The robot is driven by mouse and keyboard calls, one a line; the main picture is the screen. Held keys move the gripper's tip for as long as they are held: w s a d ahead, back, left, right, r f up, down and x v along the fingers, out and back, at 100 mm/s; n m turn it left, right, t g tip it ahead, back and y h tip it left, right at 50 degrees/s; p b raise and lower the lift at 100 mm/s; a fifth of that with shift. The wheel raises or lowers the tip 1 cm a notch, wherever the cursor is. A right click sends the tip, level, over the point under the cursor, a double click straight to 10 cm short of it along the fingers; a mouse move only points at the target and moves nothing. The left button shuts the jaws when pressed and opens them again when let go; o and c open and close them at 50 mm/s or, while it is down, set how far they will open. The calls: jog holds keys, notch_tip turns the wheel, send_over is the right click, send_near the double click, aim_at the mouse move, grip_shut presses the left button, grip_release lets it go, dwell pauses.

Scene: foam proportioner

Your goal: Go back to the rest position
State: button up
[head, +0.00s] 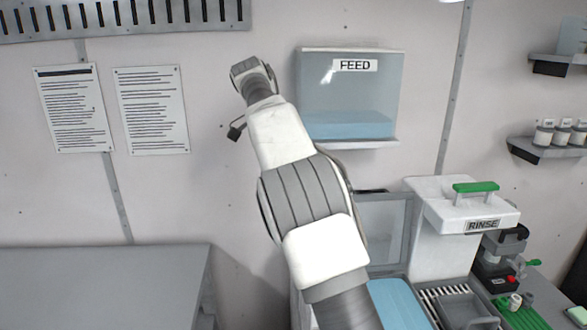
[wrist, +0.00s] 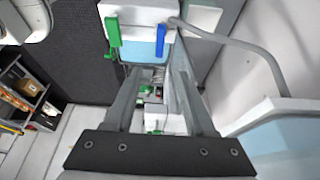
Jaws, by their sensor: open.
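My gripper shows in the wrist view (wrist: 156,75) with its two grey fingers apart and nothing held between them. The wide dark gripper base crosses the bottom of that view. In the head view my arm reaches up from the bottom middle, and its far end is raised near the wall, left of the FEED tank (head: 348,95). The fingers cannot be made out in the head view. Beyond the fingers in the wrist view are a green handle (wrist: 112,29) and a blue handle (wrist: 160,38), both apart from the gripper as far as I can tell.
A white RINSE unit with a green handle (head: 475,187) stands at right, near a grey tray (head: 467,312) and a green rack (head: 522,316). Small jars sit on a wall shelf (head: 545,150). A grey bench (head: 100,285) at lower left is bare. Two sheets hang on the wall.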

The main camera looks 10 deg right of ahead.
dwell(0.3)
jog(key=s+d+r+n+t+y, duration=0.1)
jog(key=s+d+r+n+y, duration=0.1)
jog(key=s+d+n, duration=0.35)
jog(key=s+d+r+n+t+y, duration=0.1)
jog(key=s+d+r+n, duration=0.2)
jog(key=s, duration=0.6)
jog(key=s+f+n+t, duration=0.1)
jog(key=s+f+n, duration=0.2)
jog(key=s, duration=0.4)
jog(key=s+f+n+t+y, duration=0.1)
jog(key=s+f+n, duration=0.2)
jog(key=s+f, duration=0.2)
jog(key=s+a+f+n+t, duration=0.1)
jog(key=s+f+n, duration=0.2)
jog(key=s, duration=0.5)
jog(key=shift+s+f+n+t+b, duration=0.3)
jog(key=shift+s+f+n+b, duration=0.05)
jog(key=shift+f, duration=0.1)
